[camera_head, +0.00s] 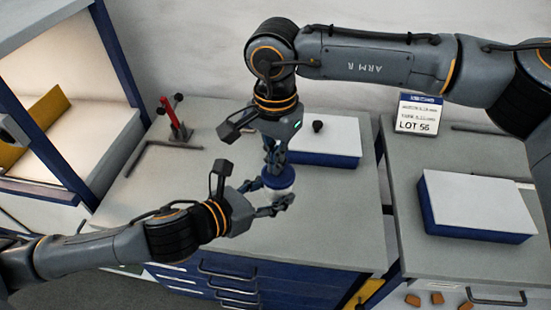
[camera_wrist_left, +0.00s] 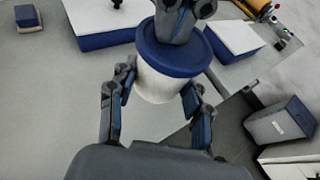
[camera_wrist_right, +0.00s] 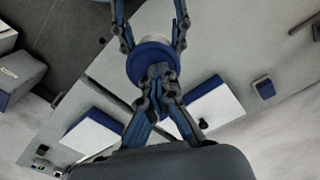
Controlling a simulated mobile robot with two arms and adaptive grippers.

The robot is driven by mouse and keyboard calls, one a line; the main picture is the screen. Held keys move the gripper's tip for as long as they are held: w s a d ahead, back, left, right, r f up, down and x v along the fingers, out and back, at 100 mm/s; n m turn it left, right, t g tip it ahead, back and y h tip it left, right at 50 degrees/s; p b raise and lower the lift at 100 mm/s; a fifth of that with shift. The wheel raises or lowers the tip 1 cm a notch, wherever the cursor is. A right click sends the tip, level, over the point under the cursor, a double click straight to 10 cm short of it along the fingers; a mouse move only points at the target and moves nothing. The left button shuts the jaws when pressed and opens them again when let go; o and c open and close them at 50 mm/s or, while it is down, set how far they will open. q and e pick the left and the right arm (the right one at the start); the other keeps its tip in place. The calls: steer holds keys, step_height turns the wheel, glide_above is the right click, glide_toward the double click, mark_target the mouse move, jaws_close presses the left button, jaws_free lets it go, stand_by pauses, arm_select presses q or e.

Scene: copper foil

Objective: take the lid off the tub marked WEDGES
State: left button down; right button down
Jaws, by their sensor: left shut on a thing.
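The tub (camera_wrist_left: 158,84) is a white round container with a blue lid (camera_wrist_left: 165,57); no marking on it is legible. In the head view the tub (camera_head: 272,196) is upright at the middle of the grey bench, its lid (camera_head: 290,182) on top. My left gripper (camera_head: 272,204) is shut on the tub's white side, a finger on either side. My right gripper (camera_wrist_right: 156,76) points down from above, its fingertips close together at the lid's centre. The part between those fingertips is hidden. The lid appears seated on the tub.
A blue box with a white top (camera_head: 325,143) and black knob lies close behind the tub. Another such box (camera_head: 478,205) is on the right bench, near a LOT 56 sign (camera_head: 419,113). Free bench surrounds the rod.

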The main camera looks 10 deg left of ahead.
steer(key=shift+r, duration=0.95)
steer(key=shift+r+t+y, duration=0.4)
steer(key=shift+r+y, duration=0.05)
steer(key=shift+y, duration=0.25)
steer(key=shift+a, duration=0.1)
steer(key=shift+r+g+h, duration=0.4)
steer(key=shift+r+h, duration=0.15)
steer(key=shift+h, duration=0.15)
